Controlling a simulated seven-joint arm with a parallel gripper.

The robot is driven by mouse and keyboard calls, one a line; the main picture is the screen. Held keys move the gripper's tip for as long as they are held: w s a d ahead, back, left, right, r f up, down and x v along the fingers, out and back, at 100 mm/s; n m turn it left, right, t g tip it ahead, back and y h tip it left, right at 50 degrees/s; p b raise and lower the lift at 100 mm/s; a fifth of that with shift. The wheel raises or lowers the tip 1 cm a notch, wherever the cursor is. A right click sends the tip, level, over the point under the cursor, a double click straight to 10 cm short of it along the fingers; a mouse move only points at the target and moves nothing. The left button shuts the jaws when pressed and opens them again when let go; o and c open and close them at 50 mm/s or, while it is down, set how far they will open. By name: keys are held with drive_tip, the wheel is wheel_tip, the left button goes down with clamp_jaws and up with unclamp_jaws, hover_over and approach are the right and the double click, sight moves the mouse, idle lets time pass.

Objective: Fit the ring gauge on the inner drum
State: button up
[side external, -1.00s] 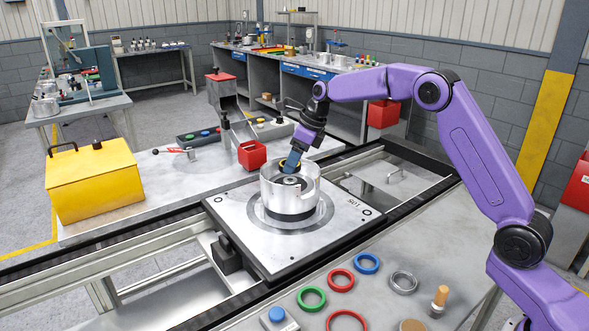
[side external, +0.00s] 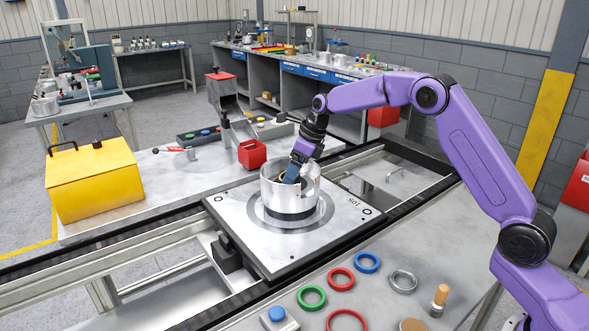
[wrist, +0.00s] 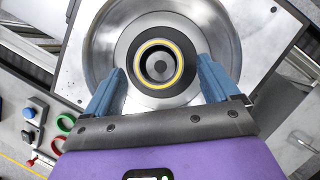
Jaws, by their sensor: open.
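A silver open-topped drum housing (side external: 289,206) stands on the square pallet plate (side external: 240,238). In the wrist view, a thin yellow-edged ring (wrist: 137,64), apparently the ring gauge, lies inside the housing. It surrounds a grey and black round centre (wrist: 156,68), apparently the inner drum. I cannot tell how deep the ring sits. My gripper (side external: 293,174) reaches into the mouth of the housing from above. In the wrist view its blue fingers (wrist: 161,66) are spread wide on either side of the ring, apart from it. The housing's near wall hides the fingertips in the side view.
Loose red (side external: 340,279), green (side external: 311,298), blue (side external: 366,262) and silver (side external: 403,281) rings lie on the near bench. A wooden-handled tool (side external: 439,298) stands beside them. A red bin (side external: 252,154) stands behind the housing, and a yellow box (side external: 96,181) at left.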

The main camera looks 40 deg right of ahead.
drive_tip(key=v, duration=1.2)
drive_tip(key=s+a+f+n+g, duration=0.1)
drive_tip(key=s+a+n, duration=0.4)
drive_tip(key=s+n, duration=0.6)
drive_tip(key=s+a+f+n+g, duration=0.2)
drive_tip(key=s+a+n, duration=0.4)
drive_tip(key=s+n, duration=0.45)
drive_tip(key=s+d+f+n, duration=0.2)
drive_tip(key=s+n, duration=0.4)
drive_tip(key=s, duration=0.2)
drive_tip(key=s+d+f+n+h, duration=0.1)
drive_tip(key=s+d+f+n, duration=0.1)
drive_tip(key=s+n, duration=0.5)
drive_tip(key=s+d+f+n+h, duration=0.1)
drive_tip(key=s+d+f+n, duration=0.1)
drive_tip(key=s+n, duration=0.4)
drive_tip(key=s+d, duration=0.1)
drive_tip(key=s, duration=0.1)
drive_tip(key=shift+s+f, duration=0.2)
drive_tip(key=shift+s, duration=0.15)
drive_tip(key=shift+o, duration=0.3)
